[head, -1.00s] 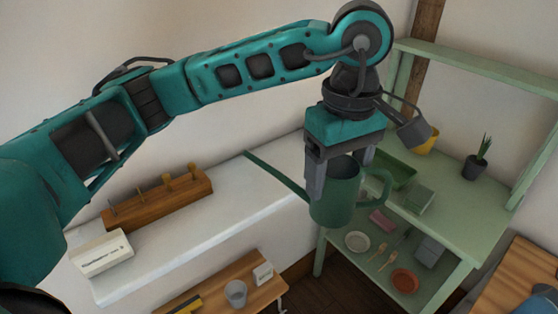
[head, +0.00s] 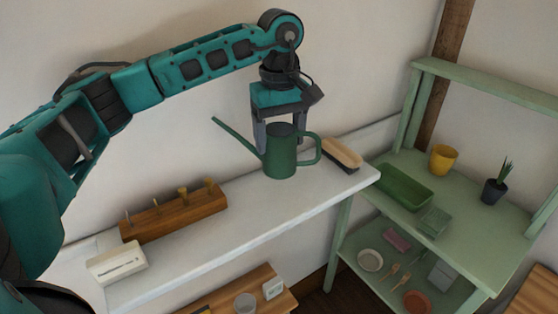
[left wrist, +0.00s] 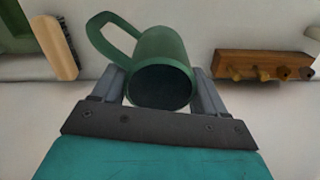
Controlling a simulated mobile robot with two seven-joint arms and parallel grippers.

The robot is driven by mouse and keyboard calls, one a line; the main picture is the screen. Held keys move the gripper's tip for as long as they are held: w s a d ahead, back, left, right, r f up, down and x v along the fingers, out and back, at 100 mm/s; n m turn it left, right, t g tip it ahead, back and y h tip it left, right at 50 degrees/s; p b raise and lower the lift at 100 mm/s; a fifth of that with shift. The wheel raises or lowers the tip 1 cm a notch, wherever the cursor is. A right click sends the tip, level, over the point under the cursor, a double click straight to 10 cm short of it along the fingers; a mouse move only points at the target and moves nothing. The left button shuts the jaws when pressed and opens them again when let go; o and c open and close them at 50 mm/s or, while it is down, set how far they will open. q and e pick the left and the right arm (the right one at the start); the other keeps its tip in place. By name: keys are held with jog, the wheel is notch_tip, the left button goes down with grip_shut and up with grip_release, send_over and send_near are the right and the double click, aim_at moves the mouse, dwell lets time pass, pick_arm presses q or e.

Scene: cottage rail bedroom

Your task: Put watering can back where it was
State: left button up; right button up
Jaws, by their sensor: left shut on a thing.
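The green watering can (head: 281,158) is upright over the right part of the white shelf (head: 230,232), its spout pointing up to the left and its handle to the right. I cannot tell whether its base touches the shelf. My left gripper (head: 281,140) points down and is shut on the can's body. In the left wrist view the can (left wrist: 163,52) sits between the two fingers (left wrist: 163,92), its dark open top facing the camera. My right gripper is not in view.
A brush (head: 341,153) lies right of the can. A wooden tool rack (head: 174,212) and a white box (head: 116,262) stand left. A green shelf unit (head: 455,225) at right holds a green tray (head: 404,187), yellow pot (head: 443,158) and potted plant (head: 495,187). White shelf between rack and can is clear.

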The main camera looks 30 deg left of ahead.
aim_at(279, 164)
pick_arm(q)
jog(key=shift+f, duration=0.65)
notch_tip(279, 164, down, 5)
jog(key=shift+w+a+f, duration=0.1)
jog(key=shift+a+f, duration=0.05)
jog(key=shift+f, duration=0.15)
jog(key=shift+f, duration=0.1)
jog(key=o, duration=1.4)
jog(key=shift+c, duration=0.2)
notch_tip(279, 164, up, 12)
jog(key=shift+r, duration=0.1)
